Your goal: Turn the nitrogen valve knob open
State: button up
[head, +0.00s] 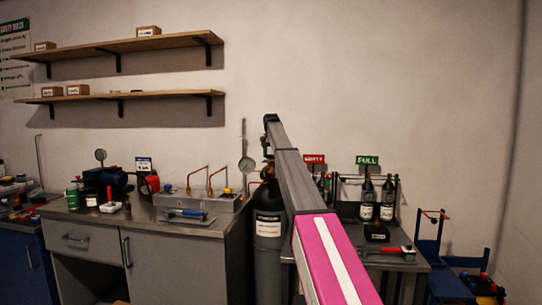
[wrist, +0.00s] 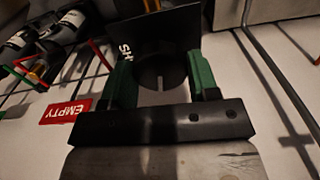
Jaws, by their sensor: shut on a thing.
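In the wrist view my gripper (wrist: 160,80) has its two green finger pads on either side of a dark round knob (wrist: 160,72) with a pale line on it. It is shut on this knob. A black plate (wrist: 135,38) with partly hidden white lettering, starting "SH", lies behind the knob. In the head view my arm reaches to the top of a dark gas cylinder (head: 268,202) with a white label. The fingers and knob are hidden or too small to tell there.
A counter (head: 190,226) with a metal manifold box (head: 205,202) stands left of the cylinder. To the right, a table holds small bottles (head: 367,200) and a red-handled tool (head: 392,250). EMPTY (head: 314,159) and FULL (head: 367,160) signs stand behind. Shelves (head: 120,96) hang upper left.

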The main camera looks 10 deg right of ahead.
jog(key=shift+n, duration=1.2)
jog(key=o, duration=0.9)
